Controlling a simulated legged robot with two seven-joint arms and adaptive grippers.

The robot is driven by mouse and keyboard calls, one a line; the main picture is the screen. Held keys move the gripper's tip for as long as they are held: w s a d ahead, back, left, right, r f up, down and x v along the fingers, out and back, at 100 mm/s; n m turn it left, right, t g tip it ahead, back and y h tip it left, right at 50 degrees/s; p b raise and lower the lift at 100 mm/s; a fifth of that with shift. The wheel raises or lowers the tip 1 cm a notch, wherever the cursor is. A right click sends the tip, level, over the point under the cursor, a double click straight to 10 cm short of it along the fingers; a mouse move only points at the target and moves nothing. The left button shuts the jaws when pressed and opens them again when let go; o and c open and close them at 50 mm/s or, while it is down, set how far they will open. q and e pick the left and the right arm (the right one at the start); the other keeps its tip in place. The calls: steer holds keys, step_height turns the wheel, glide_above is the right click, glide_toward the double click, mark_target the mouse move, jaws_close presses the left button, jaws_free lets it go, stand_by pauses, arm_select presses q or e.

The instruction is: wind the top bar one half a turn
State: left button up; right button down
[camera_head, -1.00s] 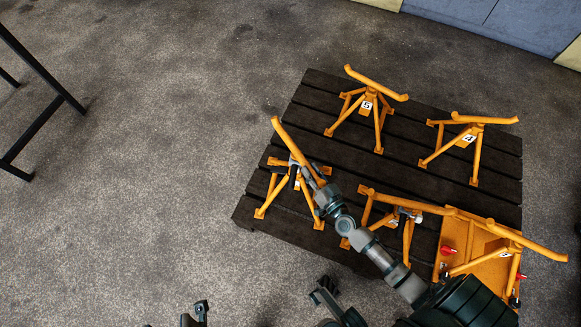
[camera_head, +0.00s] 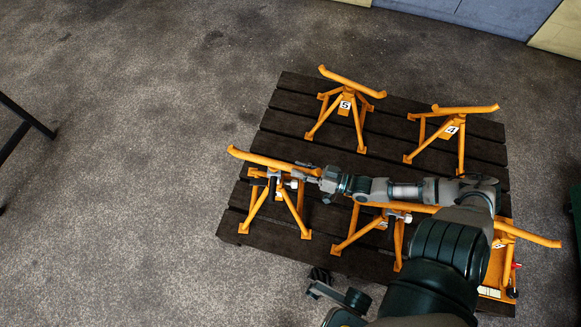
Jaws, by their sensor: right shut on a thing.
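The front-left orange stand (camera_head: 253,209) carries an angled orange top bar (camera_head: 262,158). The bar runs from the left end slightly down to the right. My right gripper (camera_head: 306,172) is shut on the right end of this bar. The gripper partly hides that end, and I cannot read a number on this stand. My right arm comes in from the lower right and passes over the front-middle stand.
The stands are on a dark slatted platform (camera_head: 330,130). Stand 5 (camera_head: 345,104) and stand 4 (camera_head: 451,130) stand behind. A front-middle stand (camera_head: 350,238) and a front-right bar (camera_head: 530,234) lie beside and partly under my arm.

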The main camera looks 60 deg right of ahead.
steer(key=shift+s+d+f, duration=0.1)
steer(key=shift+d+f, duration=0.15)
steer(key=shift+d, duration=0.1)
steer(key=shift+a, duration=0.2)
steer(key=c, duration=0.9)
jaws_free()
steer(key=shift+r, duration=0.1)
